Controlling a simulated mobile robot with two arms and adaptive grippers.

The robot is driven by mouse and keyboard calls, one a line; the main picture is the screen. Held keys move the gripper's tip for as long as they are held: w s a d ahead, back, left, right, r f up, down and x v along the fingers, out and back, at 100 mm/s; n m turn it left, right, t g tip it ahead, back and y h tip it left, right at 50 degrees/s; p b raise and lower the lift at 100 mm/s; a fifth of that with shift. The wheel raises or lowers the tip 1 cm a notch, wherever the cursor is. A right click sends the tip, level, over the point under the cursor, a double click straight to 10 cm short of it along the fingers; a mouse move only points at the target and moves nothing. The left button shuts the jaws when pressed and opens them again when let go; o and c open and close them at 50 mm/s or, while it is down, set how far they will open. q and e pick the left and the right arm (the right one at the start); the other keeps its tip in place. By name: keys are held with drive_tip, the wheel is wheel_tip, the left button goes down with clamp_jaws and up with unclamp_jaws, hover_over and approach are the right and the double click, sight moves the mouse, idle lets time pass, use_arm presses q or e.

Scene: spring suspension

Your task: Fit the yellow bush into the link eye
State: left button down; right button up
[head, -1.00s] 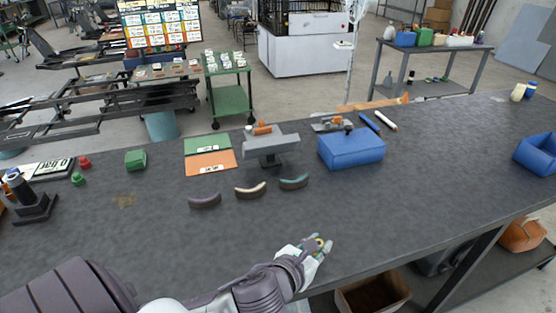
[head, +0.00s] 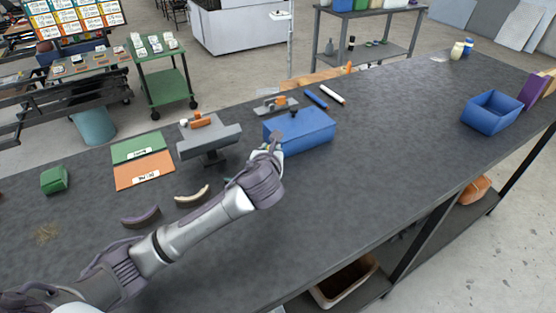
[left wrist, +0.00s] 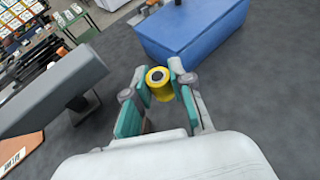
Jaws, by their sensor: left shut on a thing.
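The yellow bush (left wrist: 160,88), a short cylinder with a dark centre, is between the fingertips of my left gripper (left wrist: 158,92) in the left wrist view. The gripper is shut on it. In the head view my left gripper (head: 268,150) is over the bench, at the near left of the blue box (head: 303,132), and the bush is hidden there. A small grey piece with an orange part (head: 276,104) shows behind the box. I cannot make out the link eye for certain. My right gripper is not in view.
Purple (head: 141,217) and cream (head: 192,196) curved pieces lie near my left arm. Green and orange cards (head: 145,170) lie left of the stand. A blue and a white marker lie behind the box. A blue bin (head: 490,113) stands far right. The bench between is clear.

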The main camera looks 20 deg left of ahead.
sight(283, 146)
use_arm(q)
drive_tip(key=w+f, duration=0.1)
drive_tip(key=w+d+f, duration=0.1)
drive_tip(key=w, duration=0.1)
drive_tip(key=w+f, duration=0.1)
drive_tip(key=shift+w+d, duration=0.3)
drive_tip(key=shift+f, duration=1.95)
drive_tip(key=shift+f, duration=0.1)
drive_tip(key=c, duration=1)
unclamp_jaws()
